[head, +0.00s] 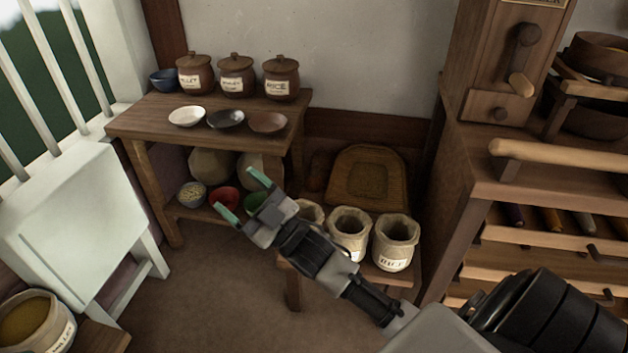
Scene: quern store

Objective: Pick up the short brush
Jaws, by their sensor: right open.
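I cannot make out a short brush anywhere in the head view. My right gripper (241,195) reaches in from the lower right, its two green-tipped fingers spread apart with nothing between them. It shows in front of the lower shelf of the small wooden table (290,108), and its fingers partly cover the bowls there. My left gripper does not show.
Lidded jars (281,77) and shallow bowls (186,117) stand on the table. Open sacks (395,243) stand on a low bench. A wooden cabinet (484,170) with a bar fills the right. A white panel (82,225) stands left. Floor (210,290) is clear.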

